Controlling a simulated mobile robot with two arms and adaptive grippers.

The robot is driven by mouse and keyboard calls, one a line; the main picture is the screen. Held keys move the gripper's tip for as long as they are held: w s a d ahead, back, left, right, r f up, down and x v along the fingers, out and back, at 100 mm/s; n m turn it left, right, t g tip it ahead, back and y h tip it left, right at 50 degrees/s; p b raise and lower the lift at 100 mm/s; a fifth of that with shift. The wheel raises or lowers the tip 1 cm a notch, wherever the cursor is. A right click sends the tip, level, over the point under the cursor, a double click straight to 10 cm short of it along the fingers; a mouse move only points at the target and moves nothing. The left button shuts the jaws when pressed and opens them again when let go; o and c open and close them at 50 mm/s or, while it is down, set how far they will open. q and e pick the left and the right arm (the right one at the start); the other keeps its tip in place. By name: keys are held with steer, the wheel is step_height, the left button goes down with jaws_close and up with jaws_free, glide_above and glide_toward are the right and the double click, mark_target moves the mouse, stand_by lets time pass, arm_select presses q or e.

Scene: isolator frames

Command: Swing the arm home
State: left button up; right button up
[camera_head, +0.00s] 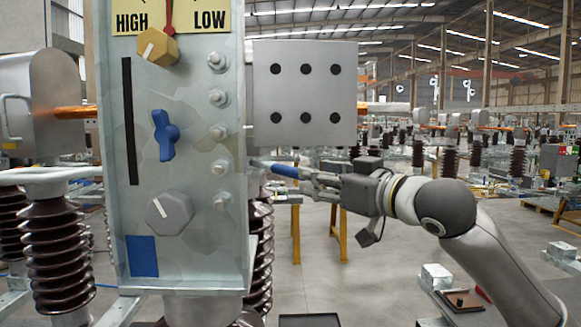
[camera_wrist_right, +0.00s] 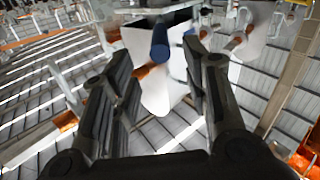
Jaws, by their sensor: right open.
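A blue-ended rod (camera_head: 280,170), likely the arm of the task, sticks out to the right from behind the right edge of the grey control panel (camera_head: 190,100). Its inner end is hidden by the panel. My right gripper (camera_head: 308,180) reaches in from the right, its fingertips at the rod's outer end. In the right wrist view the blue end (camera_wrist_right: 160,42) shows in the gap between the two open fingers of this gripper (camera_wrist_right: 162,85); I cannot tell whether either finger touches it. My left gripper is not in view.
The panel carries a yellow knob (camera_head: 157,47) below a HIGH/LOW gauge, a blue handle (camera_head: 165,135) and a grey knob (camera_head: 169,213). A grey box with black holes (camera_head: 305,92) is above my gripper. Brown ribbed insulators (camera_head: 58,250) stand at left.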

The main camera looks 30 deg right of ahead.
mark_target(291, 168)
steer(key=w+p, duration=0.1)
steer(key=w, duration=0.1)
steer(key=w+p, duration=0.1)
steer(key=w, duration=0.2)
steer(key=w+p, duration=0.2)
steer(key=w, duration=0.1)
steer(key=shift+w+a+r, duration=0.1)
steer(key=shift+w+a, duration=0.05)
steer(key=shift+a, duration=0.15)
steer(key=shift+w, duration=0.55)
jaws_close()
